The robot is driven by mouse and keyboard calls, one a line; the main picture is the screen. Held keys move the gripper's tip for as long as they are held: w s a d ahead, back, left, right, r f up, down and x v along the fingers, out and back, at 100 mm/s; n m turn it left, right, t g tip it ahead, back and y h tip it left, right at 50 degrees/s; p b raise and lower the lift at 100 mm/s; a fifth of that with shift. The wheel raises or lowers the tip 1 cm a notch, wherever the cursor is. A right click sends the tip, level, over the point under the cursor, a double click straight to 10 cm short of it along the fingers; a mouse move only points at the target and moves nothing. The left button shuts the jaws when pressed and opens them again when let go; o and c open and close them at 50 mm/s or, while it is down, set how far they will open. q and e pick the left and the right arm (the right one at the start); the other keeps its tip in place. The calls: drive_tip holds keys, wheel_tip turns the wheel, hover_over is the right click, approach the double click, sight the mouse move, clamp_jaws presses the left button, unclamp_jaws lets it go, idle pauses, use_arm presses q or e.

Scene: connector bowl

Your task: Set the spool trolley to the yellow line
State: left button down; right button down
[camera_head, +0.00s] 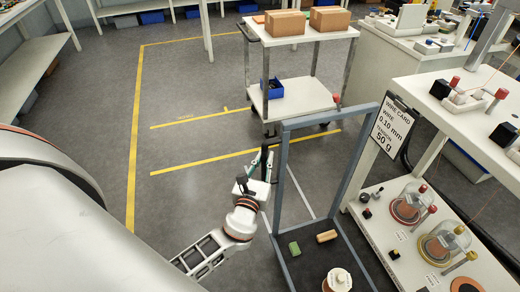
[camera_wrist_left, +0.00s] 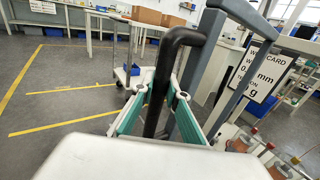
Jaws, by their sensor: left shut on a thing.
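The spool trolley (camera_head: 281,205) has a blue-grey frame and a dark deck, and stands right of centre in the head view. Its frame also shows in the left wrist view (camera_wrist_left: 189,112). My left gripper (camera_head: 262,172) is at the trolley's left side, shut on its black handle (camera_wrist_left: 160,88), which stands between the green finger pads. A yellow line (camera_head: 215,159) runs across the floor beyond the gripper and passes behind the trolley frame. A second yellow line (camera_head: 190,122) lies farther back. My right gripper is in neither view.
A white cart (camera_head: 300,99) with cardboard boxes (camera_head: 285,23) and a blue bin stands behind the trolley. A white bench (camera_head: 470,105) with spools and a wire card (camera_head: 391,127) is close on the right. The floor at left is open.

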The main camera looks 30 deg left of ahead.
use_arm(q)
drive_tip(key=shift+s+d, duration=0.5)
drive_tip(key=shift+d, duration=0.15)
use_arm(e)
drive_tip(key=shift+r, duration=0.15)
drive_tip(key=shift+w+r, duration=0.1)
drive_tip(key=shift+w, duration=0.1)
use_arm(q)
drive_tip(key=c, duration=2)
unclamp_jaws()
drive_tip(key=shift+c, duration=0.2)
drive_tip(key=shift+o, duration=0.3)
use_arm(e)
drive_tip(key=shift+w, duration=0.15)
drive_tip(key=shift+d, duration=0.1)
use_arm(q)
drive_tip(key=v, duration=1.2)
